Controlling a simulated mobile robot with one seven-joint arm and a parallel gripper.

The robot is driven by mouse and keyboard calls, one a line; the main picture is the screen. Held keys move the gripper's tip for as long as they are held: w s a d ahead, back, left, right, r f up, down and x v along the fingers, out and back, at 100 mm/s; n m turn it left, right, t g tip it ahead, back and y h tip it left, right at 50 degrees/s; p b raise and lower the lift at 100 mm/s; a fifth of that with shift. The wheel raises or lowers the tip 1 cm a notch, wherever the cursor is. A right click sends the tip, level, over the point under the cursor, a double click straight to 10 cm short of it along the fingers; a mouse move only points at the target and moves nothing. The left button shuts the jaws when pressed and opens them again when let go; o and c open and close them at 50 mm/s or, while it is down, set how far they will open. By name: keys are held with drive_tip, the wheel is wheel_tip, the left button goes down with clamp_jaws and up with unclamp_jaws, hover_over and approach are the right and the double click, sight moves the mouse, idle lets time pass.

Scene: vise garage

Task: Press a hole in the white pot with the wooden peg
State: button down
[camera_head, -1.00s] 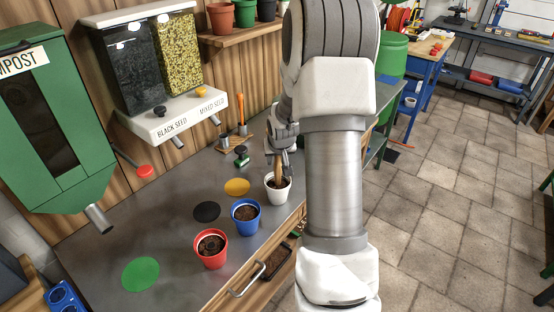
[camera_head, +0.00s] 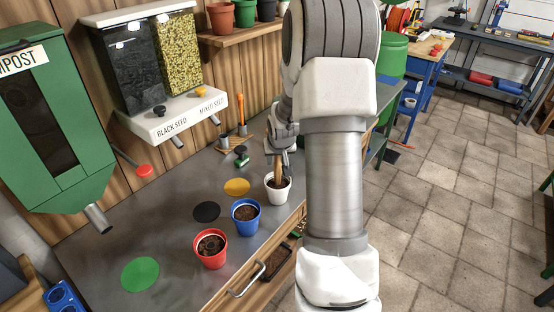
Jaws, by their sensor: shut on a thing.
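The white pot (camera_head: 278,195) stands upright on the grey bench top, filled with dark soil. My gripper (camera_head: 281,152) is above it, shut on the wooden peg (camera_head: 278,170). The peg points down into the pot, and its lower end is at the soil. I cannot tell how deep the tip sits. My arm covers the area to the right of the pot.
A blue pot (camera_head: 245,217) and a red pot (camera_head: 210,249), both with soil, stand to the left and nearer. Yellow, black and green discs (camera_head: 140,275) mark the bench. Seed dispensers (camera_head: 160,120) and a green compost hopper (camera_head: 60,130) are at the back and left.

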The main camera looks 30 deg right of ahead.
drive_tip(key=shift+f, duration=0.1)
drive_tip(key=shift+r+p, duration=2.25)
drive_tip(key=shift+r, duration=1.3)
drive_tip(key=shift+r, duration=0.1)
drive_tip(key=shift+r+p, duration=1.8)
drive_tip(key=shift+r, duration=1.1)
